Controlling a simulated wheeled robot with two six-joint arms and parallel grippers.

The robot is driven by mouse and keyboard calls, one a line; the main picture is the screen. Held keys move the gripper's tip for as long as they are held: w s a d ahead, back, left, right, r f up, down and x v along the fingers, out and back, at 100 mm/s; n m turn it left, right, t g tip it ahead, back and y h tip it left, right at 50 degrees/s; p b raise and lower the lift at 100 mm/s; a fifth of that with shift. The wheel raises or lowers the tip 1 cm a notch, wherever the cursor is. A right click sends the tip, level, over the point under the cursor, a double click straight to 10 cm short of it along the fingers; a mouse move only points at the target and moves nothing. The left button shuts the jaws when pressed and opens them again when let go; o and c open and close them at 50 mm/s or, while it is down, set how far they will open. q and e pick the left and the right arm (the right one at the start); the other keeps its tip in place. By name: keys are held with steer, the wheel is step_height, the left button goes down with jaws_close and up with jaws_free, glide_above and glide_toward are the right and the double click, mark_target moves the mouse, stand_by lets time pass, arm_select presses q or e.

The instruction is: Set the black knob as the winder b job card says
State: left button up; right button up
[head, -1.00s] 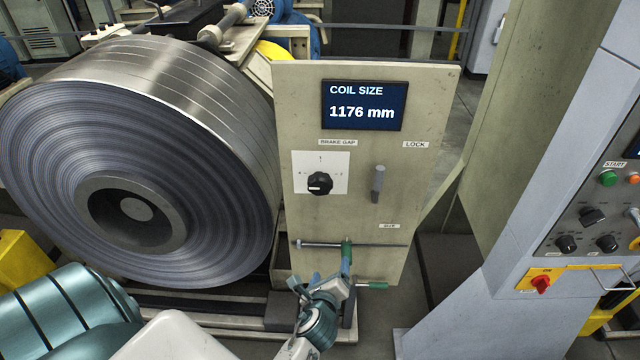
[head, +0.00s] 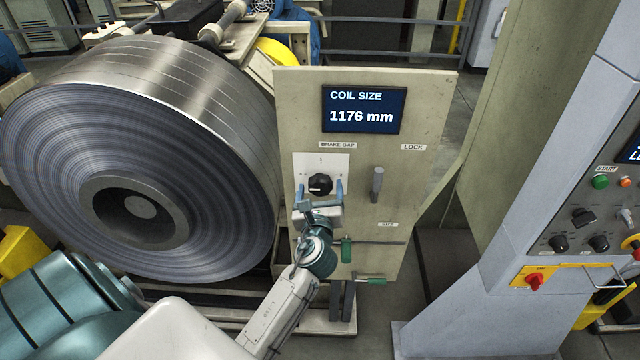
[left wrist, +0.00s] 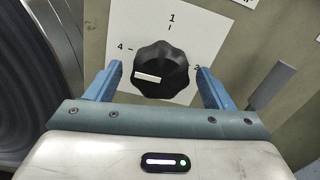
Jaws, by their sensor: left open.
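The black knob (head: 320,184) sits on a white dial plate under the BRAKE GAP label on the beige panel (head: 425,160). In the left wrist view the black knob (left wrist: 165,62) has a white mark pointing left, on the side of the 4; its exact setting is hard to tell. The figures 1, 4 and 2 show around it. My left gripper (head: 319,191) is open, its blue fingers on either side of the knob; contact cannot be told. It also shows in the left wrist view (left wrist: 159,69). No job card is readable. My right gripper is not in view.
A screen (head: 364,110) reads COIL SIZE 1176 mm. Green handles (head: 347,250) are below. A big steel coil (head: 140,160) stands left; a control desk (head: 575,225) stands right.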

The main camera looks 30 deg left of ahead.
arm_select(q)
steer(key=shift+w+a, duration=0.35)
steer(key=shift+w, duration=0.15)
steer(key=c, duration=0.9)
steer(key=shift+c, duration=0.2)
